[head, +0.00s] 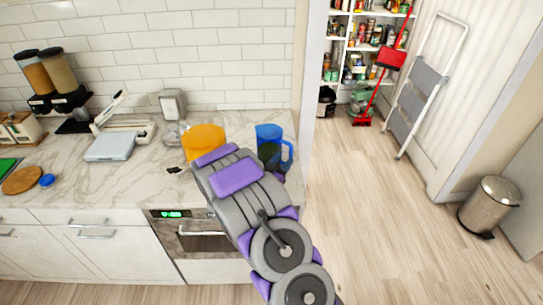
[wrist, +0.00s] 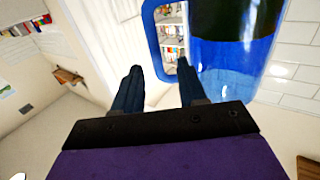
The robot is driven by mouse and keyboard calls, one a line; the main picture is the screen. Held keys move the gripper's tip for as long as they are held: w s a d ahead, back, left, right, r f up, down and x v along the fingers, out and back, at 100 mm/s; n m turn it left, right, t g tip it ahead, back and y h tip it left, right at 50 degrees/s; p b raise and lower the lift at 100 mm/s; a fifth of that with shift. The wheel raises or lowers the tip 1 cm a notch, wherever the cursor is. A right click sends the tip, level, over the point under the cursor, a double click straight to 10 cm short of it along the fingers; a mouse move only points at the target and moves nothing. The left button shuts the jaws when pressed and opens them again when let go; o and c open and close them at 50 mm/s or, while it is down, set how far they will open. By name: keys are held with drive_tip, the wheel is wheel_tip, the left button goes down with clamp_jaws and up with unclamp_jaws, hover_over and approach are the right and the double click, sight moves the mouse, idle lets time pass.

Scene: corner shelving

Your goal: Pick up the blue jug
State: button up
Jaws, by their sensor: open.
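The blue jug (head: 265,132) stands upright at the right end of the marble counter, its handle to the right. My gripper (head: 270,158) is beside it at its front, partly covering its lower part. In the wrist view the jug (wrist: 235,65) fills the upper right, with its handle loop towards the middle. My gripper (wrist: 158,66) is open there, its two dark fingers apart. The handle's lower part lies around the gap between the fingertips. The right finger overlaps the handle; contact cannot be told.
An orange jug (head: 203,138) stands left of the blue one, partly behind my arm. A white scale (head: 113,146) and a glass-and-metal dispenser (head: 171,104) are further left on the counter (head: 130,178). A wall edge rises right of the blue jug. Open floor (head: 375,220) lies to the right.

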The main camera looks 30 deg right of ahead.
sight(290, 152)
drive_tip(key=x, duration=0.2)
drive_tip(key=r+b+x, duration=0.1)
drive_tip(key=x, duration=0.1)
drive_tip(key=shift+s+d, duration=0.1)
drive_tip(key=shift+d, duration=0.35)
drive_tip(key=shift+w+d+f, duration=0.1)
drive_tip(key=shift+w+d, duration=0.2)
drive_tip(key=shift+d, duration=0.2)
clamp_jaws()
idle(0.8)
